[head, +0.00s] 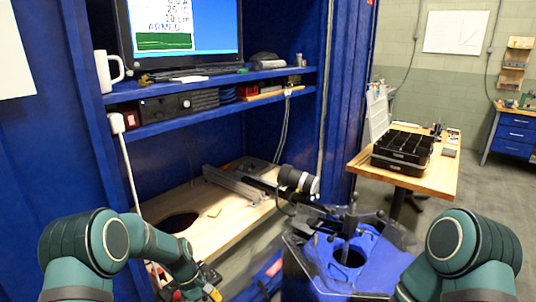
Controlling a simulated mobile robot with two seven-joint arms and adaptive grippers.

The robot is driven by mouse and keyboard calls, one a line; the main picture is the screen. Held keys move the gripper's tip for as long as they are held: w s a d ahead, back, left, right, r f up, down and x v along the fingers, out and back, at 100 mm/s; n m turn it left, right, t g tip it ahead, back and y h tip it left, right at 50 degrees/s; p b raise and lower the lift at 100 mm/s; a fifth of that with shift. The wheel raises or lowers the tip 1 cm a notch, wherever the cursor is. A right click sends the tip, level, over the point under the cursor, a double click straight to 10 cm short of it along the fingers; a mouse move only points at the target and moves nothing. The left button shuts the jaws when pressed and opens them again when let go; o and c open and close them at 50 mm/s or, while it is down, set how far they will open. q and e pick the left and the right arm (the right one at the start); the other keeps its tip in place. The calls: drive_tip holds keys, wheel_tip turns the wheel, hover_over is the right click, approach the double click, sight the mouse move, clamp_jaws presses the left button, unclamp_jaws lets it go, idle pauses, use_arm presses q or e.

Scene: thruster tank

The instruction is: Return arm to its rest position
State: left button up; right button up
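My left arm, teal with dark joints, comes in from the left and bends down over the near edge of the wooden bench. Its gripper (208,290) is at the bottom edge, small, dark and partly cut off; I cannot tell whether it is open or shut, or whether it touches anything. A small yellow part shows beside it. My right arm, also teal, is folded at the lower right, and its lower end runs out of the bottom edge. The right gripper is not in view.
A wooden bench (233,222) with a dark round opening (178,222) lies inside the blue cabinet. A metal rail (233,184) and a black-and-white cylinder (298,180) lie at its right. A blue tank-like body (335,270) stands between my arms. A wooden table (437,182) holds a black divided case (403,150).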

use_arm(q)
drive_tip(key=s+d+f+m+t, duration=0.1)
drive_tip(key=s+d+f+m, duration=0.1)
drive_tip(key=s, duration=0.5)
drive_tip(key=s+d+f+m+t, duration=0.1)
drive_tip(key=s+d+f+m, duration=0.1)
drive_tip(key=s, duration=0.6)
drive_tip(key=s+d+f+m+t, duration=0.1)
drive_tip(key=s+d+f+m, duration=0.1)
drive_tip(key=s, duration=0.6)
drive_tip(key=d+m, duration=0.1)
drive_tip(key=d, duration=0.1)
drive_tip(key=shift+d+f, duration=0.3)
